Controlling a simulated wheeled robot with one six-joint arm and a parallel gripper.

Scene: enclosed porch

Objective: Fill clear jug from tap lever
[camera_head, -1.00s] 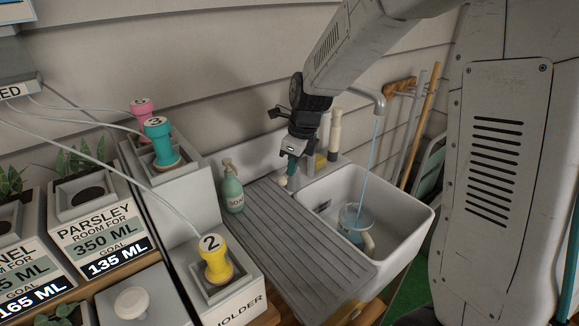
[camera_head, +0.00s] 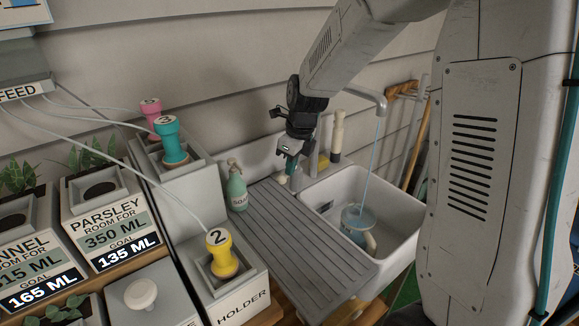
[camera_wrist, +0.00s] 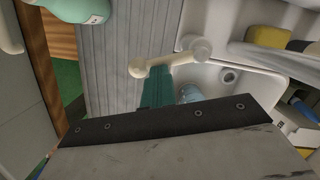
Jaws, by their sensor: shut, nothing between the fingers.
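The clear jug (camera_head: 357,222) stands in the white sink (camera_head: 404,207) with bluish water in it. A thin blue stream falls into it from the grey tap spout (camera_head: 371,98). My gripper (camera_head: 290,172) is at the tap's base behind the sink's left end, pointing down and shut with nothing held. In the wrist view a pale lever with a round knob (camera_wrist: 139,68) lies at the teal fingertips (camera_wrist: 157,84). I cannot tell whether they touch it. A small part of the jug (camera_wrist: 190,93) shows behind the fingers.
A green soap bottle (camera_head: 236,188) stands by the ribbed drainboard (camera_head: 310,245), which is clear. At the left are planter boxes (camera_head: 103,225) and a holder with a yellow stopper (camera_head: 221,255). A brush (camera_head: 337,135) stands behind the sink.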

